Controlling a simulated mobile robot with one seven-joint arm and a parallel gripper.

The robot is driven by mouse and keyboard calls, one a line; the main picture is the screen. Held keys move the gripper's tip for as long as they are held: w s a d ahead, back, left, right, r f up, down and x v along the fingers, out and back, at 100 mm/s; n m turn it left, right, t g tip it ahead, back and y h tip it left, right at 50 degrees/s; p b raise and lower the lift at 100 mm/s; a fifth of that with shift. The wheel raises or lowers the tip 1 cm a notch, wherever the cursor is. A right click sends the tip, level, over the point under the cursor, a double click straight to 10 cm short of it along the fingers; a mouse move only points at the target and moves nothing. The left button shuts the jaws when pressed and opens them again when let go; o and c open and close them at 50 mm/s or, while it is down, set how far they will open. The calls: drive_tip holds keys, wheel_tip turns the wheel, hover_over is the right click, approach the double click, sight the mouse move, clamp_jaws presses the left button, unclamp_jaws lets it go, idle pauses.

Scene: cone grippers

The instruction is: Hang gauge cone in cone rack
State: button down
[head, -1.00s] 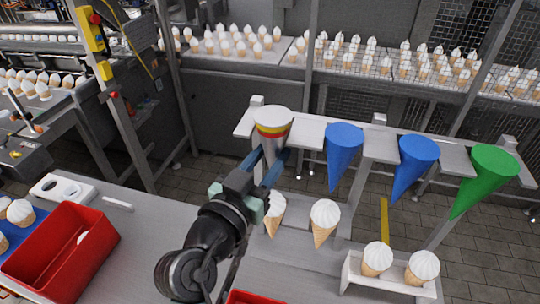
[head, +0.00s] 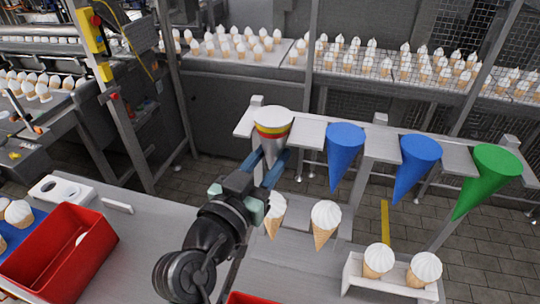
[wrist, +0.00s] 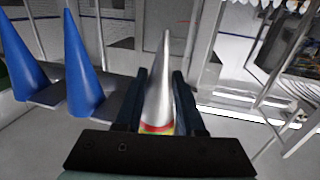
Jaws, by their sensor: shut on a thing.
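The gauge cone (head: 273,124) is silver with a white rim and red and yellow bands. It is upright, point down, at the left end of the cone rack (head: 310,133). My gripper (head: 272,168) is shut on it below the bands. In the wrist view the silver cone (wrist: 159,85) lies between both fingers (wrist: 158,100). The cone appears to be in the rack's left place; I cannot tell whether its rim rests on the rack. Two blue cones (head: 345,150) (head: 416,160) and a green cone (head: 487,175) hang in the rack to the right.
Two ice-cream cones (head: 275,215) (head: 325,220) stand just right of my gripper, below the rack. A white holder (head: 385,285) with two more is at front right. A red crate (head: 62,250) stands on the table at left. Grey table surface is clear between crate and arm.

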drive_tip(key=shift+f+b, duration=0.45)
drive_tip(key=shift+b, duration=0.2)
idle(0.7)
drive_tip(key=shift+c, duration=0.6)
unclamp_jaws()
drive_tip(key=s+d+b+v, duration=0.1)
drive_tip(key=b+v, duration=0.1)
drive_tip(key=v, duration=0.6)
drive_tip(key=shift+s, duration=0.3)
idle(0.5)
drive_tip(key=shift+d, duration=0.1)
idle(0.6)
